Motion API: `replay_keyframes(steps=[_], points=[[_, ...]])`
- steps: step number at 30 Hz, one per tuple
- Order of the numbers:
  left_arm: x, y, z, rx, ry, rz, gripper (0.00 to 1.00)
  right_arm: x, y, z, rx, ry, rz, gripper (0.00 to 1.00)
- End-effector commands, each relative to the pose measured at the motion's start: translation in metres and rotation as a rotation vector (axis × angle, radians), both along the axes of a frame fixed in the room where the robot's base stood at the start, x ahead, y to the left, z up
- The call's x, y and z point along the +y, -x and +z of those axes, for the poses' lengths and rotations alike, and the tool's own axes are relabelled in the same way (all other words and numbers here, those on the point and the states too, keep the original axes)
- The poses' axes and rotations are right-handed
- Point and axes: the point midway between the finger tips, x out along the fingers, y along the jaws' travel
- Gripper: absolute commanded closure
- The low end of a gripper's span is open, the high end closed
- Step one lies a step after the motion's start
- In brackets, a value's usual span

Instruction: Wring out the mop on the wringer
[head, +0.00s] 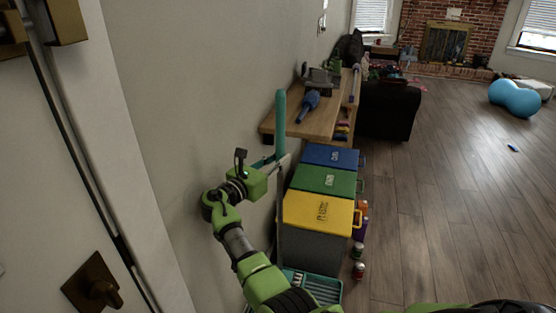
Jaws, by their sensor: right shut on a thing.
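The mop (280,122) stands upright beside the wall, with a teal upper grip and a thin grey pole below it. My right gripper (274,166) is shut on the mop's handle, just under the teal grip. The wringer (318,288) is teal with slats, low down at the bottom of the view, partly covered by my right arm. The mop's pole runs down towards it. The mop's head is hidden, so I cannot tell whether it touches the wringer. My left gripper is not in view.
Bins with yellow (318,212), green (326,180) and blue (330,156) lids stand right of the mop. A wooden bench (316,124) holding tools is behind them. Spray cans (358,270) stand beside the bins. The wall is close on the left. The wooden floor (430,220) at right is mostly clear.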

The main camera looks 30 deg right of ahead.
Motion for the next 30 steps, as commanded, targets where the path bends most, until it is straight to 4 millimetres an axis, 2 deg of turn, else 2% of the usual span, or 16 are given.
replay_keyframes(steps=[30], points=[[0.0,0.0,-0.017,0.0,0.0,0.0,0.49,0.0,0.0,-0.026,0.0,0.001,0.0,1.0]])
